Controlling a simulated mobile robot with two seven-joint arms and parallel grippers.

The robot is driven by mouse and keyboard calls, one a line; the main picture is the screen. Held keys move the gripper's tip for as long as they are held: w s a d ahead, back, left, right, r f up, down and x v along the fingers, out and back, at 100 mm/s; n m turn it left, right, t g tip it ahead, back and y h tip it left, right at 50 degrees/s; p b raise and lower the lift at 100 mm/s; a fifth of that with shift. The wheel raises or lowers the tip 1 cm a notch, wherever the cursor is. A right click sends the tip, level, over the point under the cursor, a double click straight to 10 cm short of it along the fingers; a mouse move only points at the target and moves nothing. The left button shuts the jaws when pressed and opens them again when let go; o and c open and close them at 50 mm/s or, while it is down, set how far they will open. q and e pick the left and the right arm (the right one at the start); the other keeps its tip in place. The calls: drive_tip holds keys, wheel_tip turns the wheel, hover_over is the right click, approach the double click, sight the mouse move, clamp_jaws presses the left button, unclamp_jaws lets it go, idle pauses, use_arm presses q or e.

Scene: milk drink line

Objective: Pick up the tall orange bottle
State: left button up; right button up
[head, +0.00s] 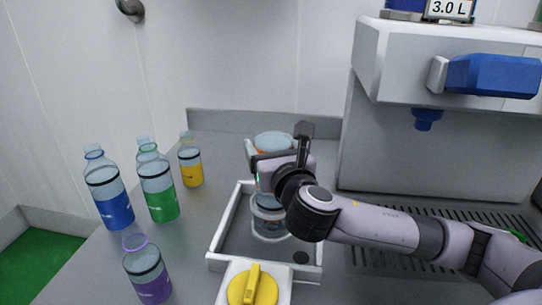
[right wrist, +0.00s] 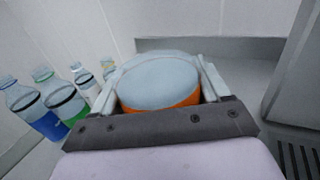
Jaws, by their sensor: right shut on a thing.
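The tall orange bottle stands upright inside the white-rimmed tray (head: 217,232). Its pale blue rounded top (head: 273,139) shows above my right gripper (head: 276,157), and its clear lower part (head: 268,222) shows below. In the right wrist view, the bottle's wide pale top (right wrist: 158,82) and orange band (right wrist: 165,108) sit between the two light fingers of my right gripper (right wrist: 160,75). The right gripper is shut on the bottle, and its body hides the bottle's middle in the head view. I cannot tell whether the base touches the tray floor. My left gripper is not in view.
Blue (head: 116,210), green (head: 160,204), yellow (head: 191,173) and purple (head: 152,286) bottles stand left of the tray. A yellow knob (head: 252,287) is at the tray's front. A grey machine (head: 440,145) with a blue nozzle (head: 427,117) stands at the right.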

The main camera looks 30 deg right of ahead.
use_arm(q)
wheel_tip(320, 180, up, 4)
drive_tip(key=p, duration=0.3)
drive_tip(key=shift+p, duration=0.3)
use_arm(e)
wheel_tip(320, 180, up, 18)
drive_tip(key=shift+r, duration=0.15)
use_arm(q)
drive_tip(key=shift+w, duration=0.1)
